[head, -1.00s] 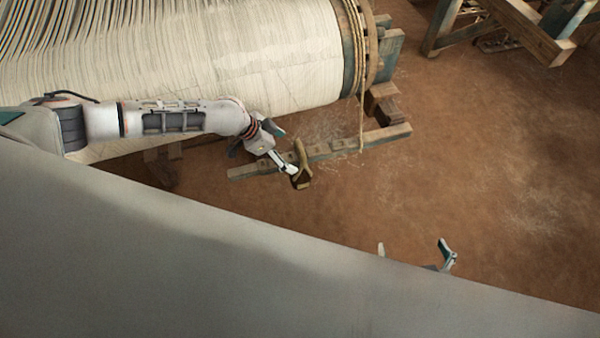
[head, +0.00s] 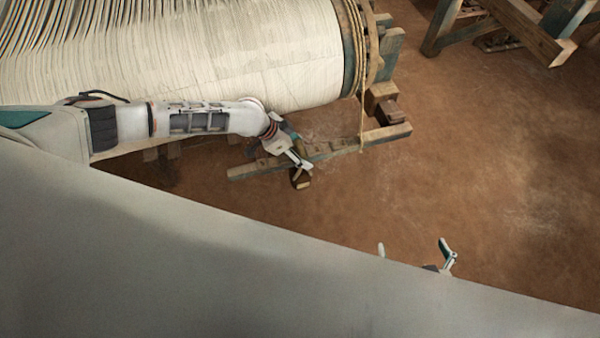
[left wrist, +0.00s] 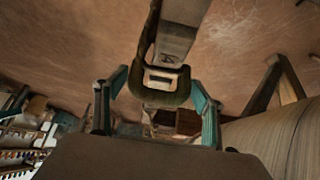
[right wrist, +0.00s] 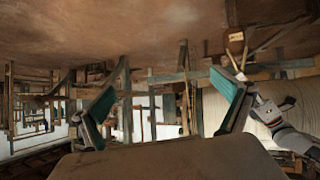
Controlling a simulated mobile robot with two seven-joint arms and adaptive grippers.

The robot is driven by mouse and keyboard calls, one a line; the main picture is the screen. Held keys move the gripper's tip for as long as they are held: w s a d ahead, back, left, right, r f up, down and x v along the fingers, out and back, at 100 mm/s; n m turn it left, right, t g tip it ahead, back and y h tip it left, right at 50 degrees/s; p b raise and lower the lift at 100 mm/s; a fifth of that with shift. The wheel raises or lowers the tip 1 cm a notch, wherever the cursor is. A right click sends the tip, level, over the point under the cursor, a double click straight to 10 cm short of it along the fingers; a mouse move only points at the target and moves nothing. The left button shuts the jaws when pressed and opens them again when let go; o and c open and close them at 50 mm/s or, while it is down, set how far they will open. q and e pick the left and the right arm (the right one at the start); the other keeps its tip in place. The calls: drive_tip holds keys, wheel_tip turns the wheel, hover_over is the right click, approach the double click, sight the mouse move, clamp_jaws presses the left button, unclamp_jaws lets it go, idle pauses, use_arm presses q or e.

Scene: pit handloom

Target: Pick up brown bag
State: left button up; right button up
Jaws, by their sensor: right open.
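The brown bag (head: 301,181) is at the fingertips of my left gripper (head: 302,165), above the floor near the loom's front beam in the head view. In the left wrist view the brown bag (left wrist: 165,96) sits between the two teal fingers of my left gripper (left wrist: 158,82), which appear closed on its sides; a broad brown part extends away from it. The bag also shows small in the right wrist view (right wrist: 236,36). My right gripper (head: 413,248) is open and empty, its fingertips showing past my grey body. The finger contact points are partly hidden.
The loom's large roll of pale warp threads (head: 270,60) lies beneath and behind my left arm. A wooden beam (head: 345,147) lies by the roll's end, with a rope hanging to it. Another wooden frame (head: 520,30) stands at upper right. The earthen floor (head: 480,170) is clear.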

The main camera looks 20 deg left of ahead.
use_arm(q)
drive_tip(key=c, duration=0.5)
drive_tip(key=shift+r, duration=0.1)
drive_tip(key=shift+c, duration=0.2)
